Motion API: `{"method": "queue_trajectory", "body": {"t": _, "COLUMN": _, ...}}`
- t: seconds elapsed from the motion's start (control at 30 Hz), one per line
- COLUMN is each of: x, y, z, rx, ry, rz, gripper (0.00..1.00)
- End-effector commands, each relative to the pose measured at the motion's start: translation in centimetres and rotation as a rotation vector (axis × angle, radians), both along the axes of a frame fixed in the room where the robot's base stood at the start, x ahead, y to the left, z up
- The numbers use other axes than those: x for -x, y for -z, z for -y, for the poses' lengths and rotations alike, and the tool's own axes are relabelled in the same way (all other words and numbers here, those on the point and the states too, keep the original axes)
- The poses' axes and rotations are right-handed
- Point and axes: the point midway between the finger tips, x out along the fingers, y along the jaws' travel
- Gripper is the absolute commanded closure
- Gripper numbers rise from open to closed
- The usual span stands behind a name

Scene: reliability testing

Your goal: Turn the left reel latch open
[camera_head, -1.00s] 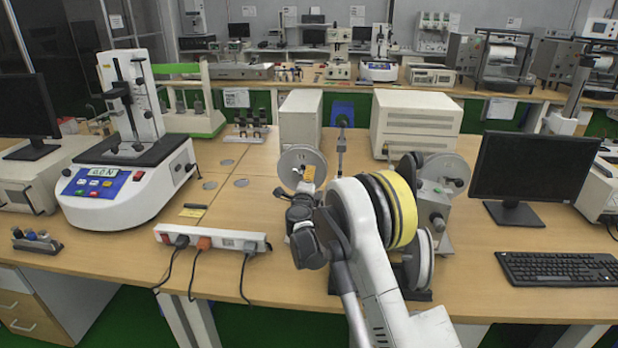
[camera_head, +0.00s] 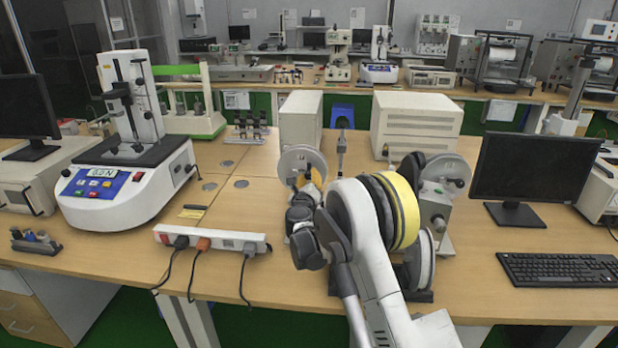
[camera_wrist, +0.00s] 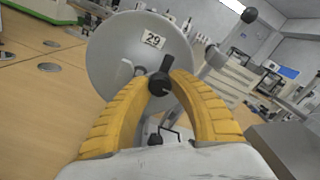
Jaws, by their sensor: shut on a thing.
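The left reel is a grey disc (camera_wrist: 112,62) with a white "29" label in the wrist view. It also shows in the head view (camera_head: 292,158), partly behind my gripper. The reel latch (camera_wrist: 160,83) is a small black piece at the disc's centre, with a short arm pointing up and slightly right. My gripper (camera_wrist: 160,80) has its yellow fingers on either side of the latch and is shut on it. In the head view my gripper (camera_head: 311,180) is in front of the left reel, and the latch is hidden there.
A power strip (camera_head: 212,239) lies left of my arm. A tester (camera_head: 128,180) stands farther left. Right of my arm are a grey reel stand (camera_head: 437,205), a monitor (camera_head: 537,165) and a keyboard (camera_head: 562,268). Bare table lies between power strip and reel.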

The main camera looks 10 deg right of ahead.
Motion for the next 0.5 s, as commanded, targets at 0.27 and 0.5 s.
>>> {"method": "queue_trajectory", "body": {"t": 0.27, "x": -0.01, "y": 0.01, "z": 0.05, "rx": -0.044, "ry": 0.001, "rz": 0.014, "gripper": 1.00}}
{"method": "queue_trajectory", "body": {"t": 0.5, "x": 0.01, "y": 0.01, "z": 0.06, "rx": -0.047, "ry": 0.001, "rz": 0.015, "gripper": 1.00}}
